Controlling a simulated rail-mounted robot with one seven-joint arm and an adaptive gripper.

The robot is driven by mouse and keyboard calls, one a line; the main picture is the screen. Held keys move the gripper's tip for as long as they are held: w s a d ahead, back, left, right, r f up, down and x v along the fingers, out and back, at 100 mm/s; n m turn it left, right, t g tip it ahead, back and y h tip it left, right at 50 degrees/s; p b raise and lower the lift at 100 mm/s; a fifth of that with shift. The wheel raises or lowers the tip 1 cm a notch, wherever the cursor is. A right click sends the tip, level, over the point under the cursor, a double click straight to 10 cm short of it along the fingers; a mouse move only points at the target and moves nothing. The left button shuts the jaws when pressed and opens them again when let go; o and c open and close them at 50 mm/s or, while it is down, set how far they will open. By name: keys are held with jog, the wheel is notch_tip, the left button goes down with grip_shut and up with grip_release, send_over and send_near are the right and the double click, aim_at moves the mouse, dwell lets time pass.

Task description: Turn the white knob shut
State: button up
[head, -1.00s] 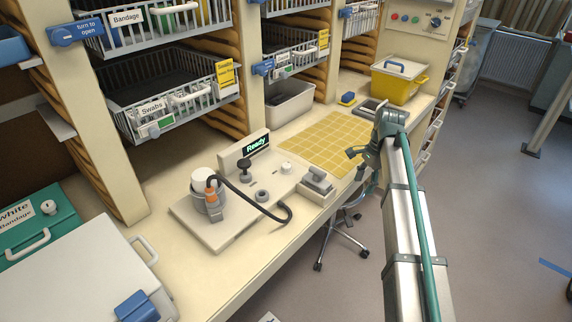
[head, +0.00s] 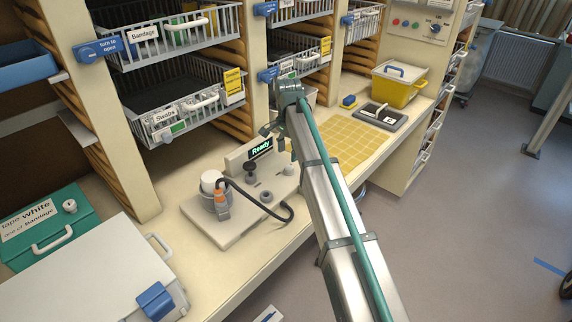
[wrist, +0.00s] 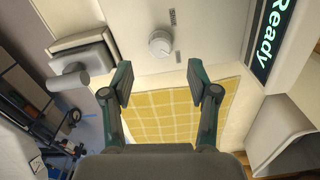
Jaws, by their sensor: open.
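In the head view the knob (head: 289,169) shows just left of my arm, on the device base (head: 226,232). My gripper (wrist: 159,82) is open and empty. In the wrist view its two fingers lie either side of the knob's line, with the knob beyond the tips and apart from them. In the head view my gripper (head: 270,128) hangs above the back of the device, near its display.
The lit "Ready" display (head: 261,148) stands at the device's back. A lever (wrist: 70,81) is left in the wrist view. The yellow mat (head: 352,137) is clear.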

aim_at(288, 168)
notch_tip(288, 168, down, 7)
jog(key=shift+r+p, duration=0.1)
jog(key=shift+p, duration=0.7)
grip_shut()
